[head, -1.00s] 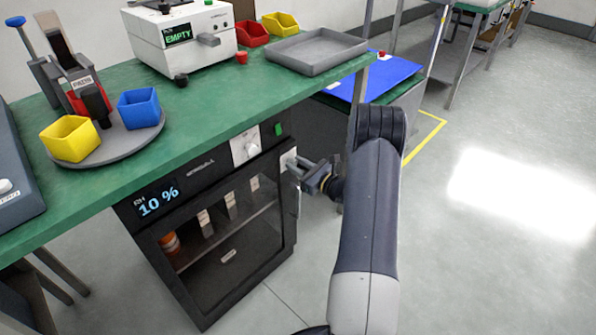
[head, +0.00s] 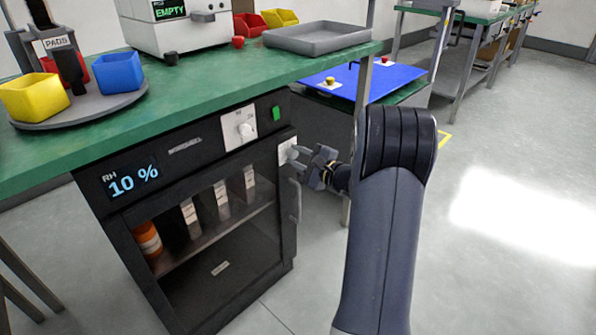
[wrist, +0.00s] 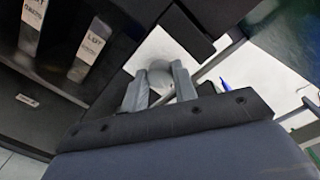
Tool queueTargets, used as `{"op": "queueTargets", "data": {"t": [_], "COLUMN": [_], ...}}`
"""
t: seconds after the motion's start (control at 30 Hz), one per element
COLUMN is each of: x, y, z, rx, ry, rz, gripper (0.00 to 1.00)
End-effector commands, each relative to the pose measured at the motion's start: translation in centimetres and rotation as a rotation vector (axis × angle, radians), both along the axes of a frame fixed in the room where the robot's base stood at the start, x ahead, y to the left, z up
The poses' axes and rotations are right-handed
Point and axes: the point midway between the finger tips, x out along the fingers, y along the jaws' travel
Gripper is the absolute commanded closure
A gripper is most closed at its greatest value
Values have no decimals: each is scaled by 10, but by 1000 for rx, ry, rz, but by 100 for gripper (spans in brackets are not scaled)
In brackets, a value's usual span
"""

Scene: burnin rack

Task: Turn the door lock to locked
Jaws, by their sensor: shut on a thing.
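The dry cabinet (head: 105,205) stands under the green bench, its glass door closed. The door lock is a pale round knob on a white plate (head: 288,151) at the door's upper right, above the handle (head: 295,200). My gripper (head: 302,160) reaches it from the right. In the wrist view my gripper (wrist: 154,88) has its two grey fingers on either side of the grey lock knob (wrist: 160,76), shut on it. The fingers hide part of the knob, and I cannot read its turn position.
A blue mat (head: 392,82) lies on a table at the right. The floor at right is clear.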

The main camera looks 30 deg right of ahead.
Motion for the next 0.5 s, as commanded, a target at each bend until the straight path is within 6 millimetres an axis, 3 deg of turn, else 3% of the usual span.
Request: {"op": "queueTargets", "data": {"t": [0.03,0.5], "x": [0,0], "y": [1,1], "z": [-7,-2], "rx": [-41,-322], "ry": [-16,-115], "rz": [1,1], "gripper": [96,96]}}
